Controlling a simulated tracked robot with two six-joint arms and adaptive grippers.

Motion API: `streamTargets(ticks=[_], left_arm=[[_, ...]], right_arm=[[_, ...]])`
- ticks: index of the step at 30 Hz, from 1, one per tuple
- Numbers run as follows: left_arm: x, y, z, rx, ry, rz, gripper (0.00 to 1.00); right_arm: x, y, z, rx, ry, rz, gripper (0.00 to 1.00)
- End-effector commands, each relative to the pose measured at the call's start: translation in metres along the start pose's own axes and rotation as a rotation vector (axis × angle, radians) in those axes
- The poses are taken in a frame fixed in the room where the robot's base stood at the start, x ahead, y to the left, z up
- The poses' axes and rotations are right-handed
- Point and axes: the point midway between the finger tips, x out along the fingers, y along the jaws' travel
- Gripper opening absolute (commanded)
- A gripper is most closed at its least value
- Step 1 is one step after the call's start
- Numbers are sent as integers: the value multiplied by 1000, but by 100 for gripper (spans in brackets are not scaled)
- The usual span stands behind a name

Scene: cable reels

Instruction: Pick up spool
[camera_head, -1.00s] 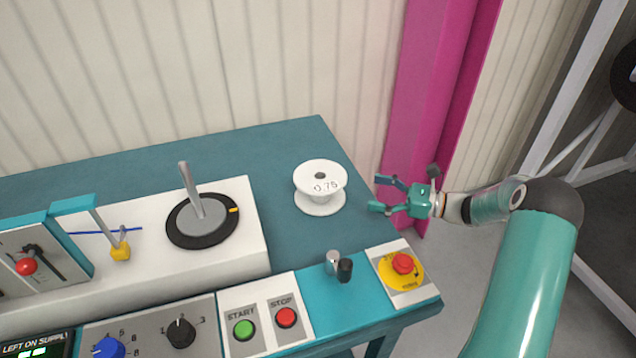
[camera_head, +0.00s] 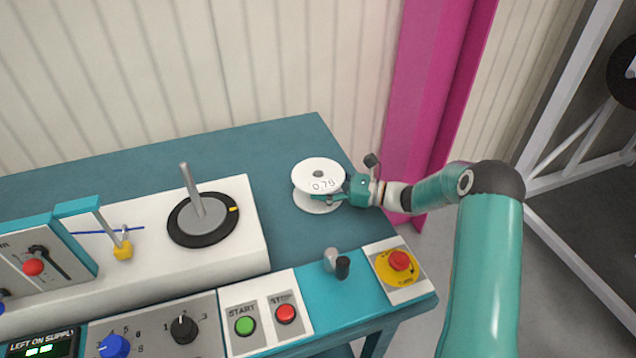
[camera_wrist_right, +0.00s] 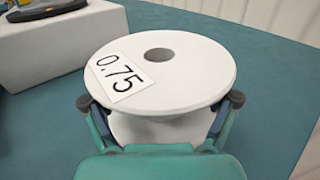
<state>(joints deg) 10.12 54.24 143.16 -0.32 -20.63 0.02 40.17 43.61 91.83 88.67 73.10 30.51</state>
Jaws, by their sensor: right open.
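The white spool (camera_head: 317,174), marked 0.75, stands upright on the teal table near its right edge. My right gripper (camera_head: 338,194) has come to it from the right, with its fingers under the level of the top flange. In the right wrist view the spool (camera_wrist_right: 165,68) fills the middle. The open fingers of the right gripper (camera_wrist_right: 160,112) lie on either side of its narrower core, below the top flange. I cannot tell whether they touch it. My left gripper is not in view.
A white machine block with a black disc and metal post (camera_head: 203,219) stands left of the spool. A magenta column (camera_head: 432,110) rises behind.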

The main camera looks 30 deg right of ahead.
Motion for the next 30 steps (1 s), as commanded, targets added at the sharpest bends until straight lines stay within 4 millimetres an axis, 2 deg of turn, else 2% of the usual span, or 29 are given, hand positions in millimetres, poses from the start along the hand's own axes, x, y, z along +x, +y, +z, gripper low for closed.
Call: streamTargets(ticks=[8,23,24,30], left_arm=[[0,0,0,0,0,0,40],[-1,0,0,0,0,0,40],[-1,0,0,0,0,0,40],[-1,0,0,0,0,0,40]], right_arm=[[5,0,0,0,0,-2,87],[5,0,0,0,0,-1,3],[5,0,0,0,0,-1,0],[5,0,1,-1,-1,-1,0]])
